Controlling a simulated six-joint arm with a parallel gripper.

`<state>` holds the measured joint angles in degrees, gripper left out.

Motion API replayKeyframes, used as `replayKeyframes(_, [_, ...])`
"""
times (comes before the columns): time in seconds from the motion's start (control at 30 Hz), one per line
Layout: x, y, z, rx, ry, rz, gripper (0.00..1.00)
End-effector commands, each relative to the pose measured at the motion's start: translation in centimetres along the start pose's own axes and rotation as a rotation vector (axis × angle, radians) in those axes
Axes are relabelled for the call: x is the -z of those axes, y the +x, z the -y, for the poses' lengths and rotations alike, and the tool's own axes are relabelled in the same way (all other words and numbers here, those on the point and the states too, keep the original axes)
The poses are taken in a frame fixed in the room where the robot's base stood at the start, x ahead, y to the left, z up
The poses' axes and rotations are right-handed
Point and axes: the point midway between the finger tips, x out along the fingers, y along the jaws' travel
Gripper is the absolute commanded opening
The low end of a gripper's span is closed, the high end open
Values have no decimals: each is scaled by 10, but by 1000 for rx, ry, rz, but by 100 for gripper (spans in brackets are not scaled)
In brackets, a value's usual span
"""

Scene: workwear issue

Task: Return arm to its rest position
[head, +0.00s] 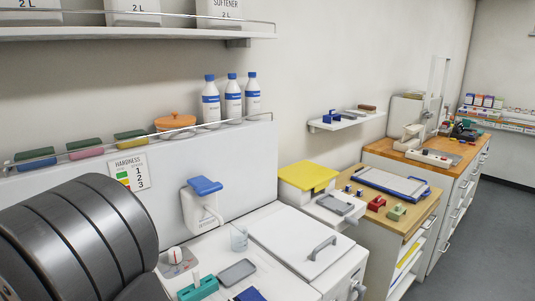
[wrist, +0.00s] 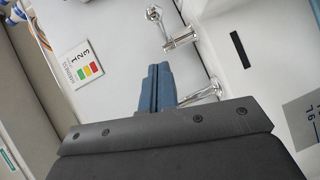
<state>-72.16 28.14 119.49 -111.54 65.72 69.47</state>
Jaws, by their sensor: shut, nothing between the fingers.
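My gripper (wrist: 158,70) shows in the wrist view, with its two blue fingers pressed together and nothing between them. It is tilted toward a pale wall panel. The hardness card (wrist: 83,62) is to the left of the fingers and a chrome tap-like fitting (wrist: 174,30) is beyond them. A second chrome piece lies close beside the fingers on the right; I cannot tell whether they touch. In the head view, large dark rounded segments at the lower left appear to be part of my arm. My gripper is not visible there.
Below are a blue-lidded white dispenser (head: 195,211), a clear cup (head: 239,238) and a white lid (head: 300,242) with a handle. Wooden-topped counters (head: 464,151) stand at right, beside open floor (head: 490,200).

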Motion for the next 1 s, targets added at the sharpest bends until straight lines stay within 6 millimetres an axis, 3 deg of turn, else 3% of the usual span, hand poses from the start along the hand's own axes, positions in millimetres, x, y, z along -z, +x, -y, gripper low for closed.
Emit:
replayKeyframes(0.3, [2,62,2,-1,0,4,0])
replayKeyframes(0.53, [-19,87,1,0,0,4,0])
replayKeyframes(0.73, [10,77,7,-7,6,13,0])
replayKeyframes(1.0, [18,78,6,-41,34,154,0])
